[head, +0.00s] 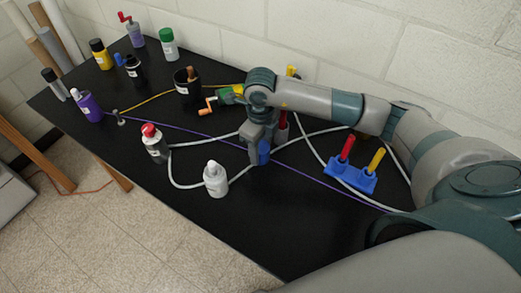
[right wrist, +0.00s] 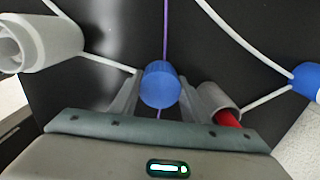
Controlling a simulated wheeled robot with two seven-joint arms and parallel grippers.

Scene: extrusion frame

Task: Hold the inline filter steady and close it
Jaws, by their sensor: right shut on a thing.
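My right gripper (head: 262,152) is low over the black table and shut on a blue cylinder (head: 264,153). In the right wrist view the blue cylinder (right wrist: 160,85) sits between the two fingers (right wrist: 160,98). A white bottle-shaped body (head: 215,180) stands to its left, with a white tube running from its side toward the gripper. A stepped white body (right wrist: 40,42) shows at the left of the right wrist view. I cannot tell which of these parts belong to the inline filter. The fingers partly hide the blue cylinder. My left gripper is not in view.
A red-capped bottle (head: 154,143) stands at left. A blue holder (head: 350,177) with red and yellow handles lies at right. A grey cylinder with a red part (right wrist: 222,103) is beside the right finger. White tubes and a purple cord (head: 190,129) cross the table (head: 235,228); its front is clear.

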